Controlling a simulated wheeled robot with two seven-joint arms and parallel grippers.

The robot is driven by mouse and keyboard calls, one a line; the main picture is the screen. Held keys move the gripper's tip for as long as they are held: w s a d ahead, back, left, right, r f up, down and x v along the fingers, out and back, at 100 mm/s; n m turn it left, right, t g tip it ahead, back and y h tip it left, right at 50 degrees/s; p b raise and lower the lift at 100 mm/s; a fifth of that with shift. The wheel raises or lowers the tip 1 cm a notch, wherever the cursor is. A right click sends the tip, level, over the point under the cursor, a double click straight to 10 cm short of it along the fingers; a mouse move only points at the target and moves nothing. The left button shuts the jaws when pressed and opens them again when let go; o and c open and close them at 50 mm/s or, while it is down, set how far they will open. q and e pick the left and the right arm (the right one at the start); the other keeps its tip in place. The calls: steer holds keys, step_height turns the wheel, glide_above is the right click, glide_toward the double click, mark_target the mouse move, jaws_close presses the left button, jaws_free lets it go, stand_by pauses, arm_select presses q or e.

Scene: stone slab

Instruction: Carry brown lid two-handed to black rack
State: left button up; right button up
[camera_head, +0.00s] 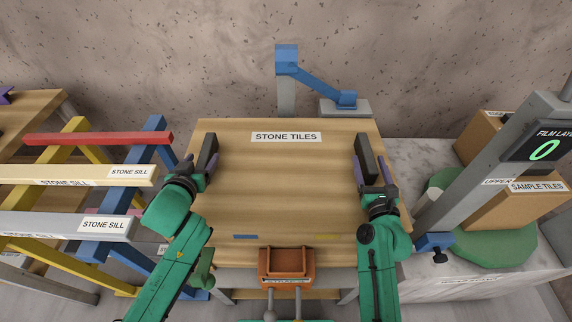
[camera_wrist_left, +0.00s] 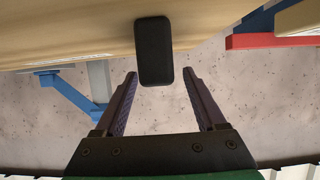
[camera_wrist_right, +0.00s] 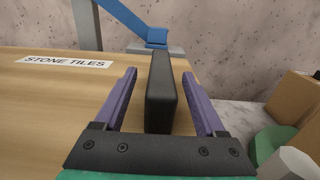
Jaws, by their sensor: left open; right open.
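The brown lid (camera_head: 285,195) appears as a wide flat wooden panel labelled STONE TILES, with an upright black handle at each side. My left gripper (camera_head: 203,170) is open at the left handle (camera_head: 208,148). In the left wrist view this handle (camera_wrist_left: 153,50) lies between and just beyond the fingertips. My right gripper (camera_head: 371,173) is open at the right handle (camera_head: 366,150). In the right wrist view the handle (camera_wrist_right: 161,95) stands between the spread fingers, with a gap on both sides. I cannot make out a black rack.
Red, cream and grey STONE SILL bars (camera_head: 98,140) lie on blue and yellow supports at left. A blue jointed arm (camera_head: 318,85) stands behind the panel. An orange-brown box (camera_head: 286,264) is at the front. At right are a grey post with display (camera_head: 541,148) and SAMPLE TILES boxes (camera_head: 520,206).

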mark_target(367, 154)
arm_select(q)
steer(key=x, duration=0.4)
arm_select(e)
steer(key=w, duration=0.4)
arm_select(q)
steer(key=shift+c, duration=0.6)
arm_select(e)
steer(key=shift+c, duration=0.6)
arm_select(q)
jaws_close()
arm_select(e)
jaws_close()
